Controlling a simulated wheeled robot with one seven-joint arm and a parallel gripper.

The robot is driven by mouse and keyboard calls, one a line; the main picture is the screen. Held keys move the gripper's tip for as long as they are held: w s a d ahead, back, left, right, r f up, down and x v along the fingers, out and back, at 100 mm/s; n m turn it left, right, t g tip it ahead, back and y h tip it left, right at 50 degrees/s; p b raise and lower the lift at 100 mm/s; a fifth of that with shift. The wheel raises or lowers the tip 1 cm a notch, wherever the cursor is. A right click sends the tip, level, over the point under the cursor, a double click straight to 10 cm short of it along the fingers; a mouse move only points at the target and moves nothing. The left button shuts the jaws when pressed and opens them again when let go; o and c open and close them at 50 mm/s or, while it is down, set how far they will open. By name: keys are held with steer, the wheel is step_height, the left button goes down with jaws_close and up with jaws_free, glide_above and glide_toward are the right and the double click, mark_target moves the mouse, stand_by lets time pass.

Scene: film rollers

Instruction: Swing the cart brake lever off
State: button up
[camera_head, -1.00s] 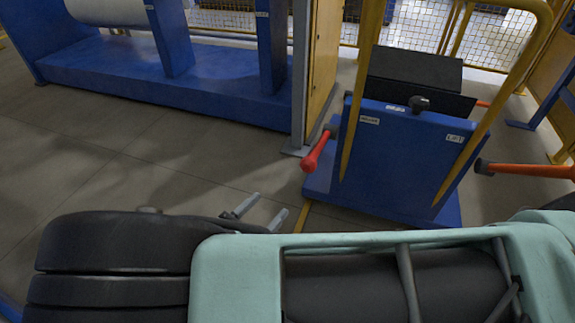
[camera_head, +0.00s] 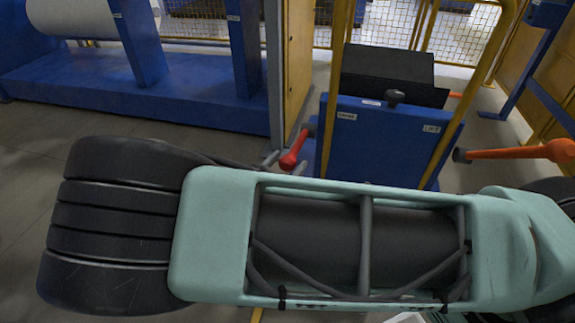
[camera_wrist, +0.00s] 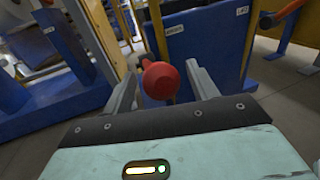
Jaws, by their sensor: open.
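The red brake lever (camera_head: 291,156) sticks out from the left side of the blue cart (camera_head: 365,140), by a small label that seems to read brake. In the wrist view its round red end (camera_wrist: 162,80) faces me and hides most of the lever behind it. My gripper (camera_wrist: 165,76) is open, with one grey finger on each side of the red end. I see gaps on both sides and no clear contact. In the head view, my arm hides most of the gripper, and only the grey fingertips show near the lever.
An orange lever (camera_head: 515,152) sticks out at the cart's right, by the lift label. A yellow handle frame (camera_head: 474,90) rises from the cart. A blue roller stand (camera_head: 185,85) and a grey post (camera_head: 274,75) stand left. Open floor lies left of my arm.

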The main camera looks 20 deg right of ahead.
steer(key=shift+w+d, duration=0.2)
steer(key=shift+d, duration=0.05)
jaws_close()
steer(key=shift+w+r+p, duration=0.1)
steer(key=shift+r+p, duration=0.55)
steer(key=shift+p, duration=0.2)
steer(key=w+r+y+p, duration=0.1)
steer(key=r+p, duration=0.1)
steer(key=p, duration=0.2)
steer(key=w+d+r+g+p, duration=0.1)
steer(key=r+p, duration=0.2)
steer(key=p, duration=0.1)
steer(key=w+d+r+g+y+p, duration=0.1)
steer(key=r+p, duration=0.1)
steer(key=p, duration=0.1)
steer(key=shift+d+r+n+y+p, duration=0.2)
steer(key=shift+r+n+y+p, duration=0.1)
steer(key=shift+r+n+p, duration=0.1)
steer(key=w+d+r+g+y+p, duration=0.2)
steer(key=w+d+r+p, duration=0.3)
steer(key=p, duration=0.4)
steer(key=shift+w+d+r+n+g+y+p, duration=0.15)
steer(key=shift+w+r+n+g+y+p, duration=0.25)
steer(key=shift+w+r, duration=0.6)
steer(key=shift+w+f, duration=0.2)
steer(key=shift+w, duration=0.05)
jaws_free()
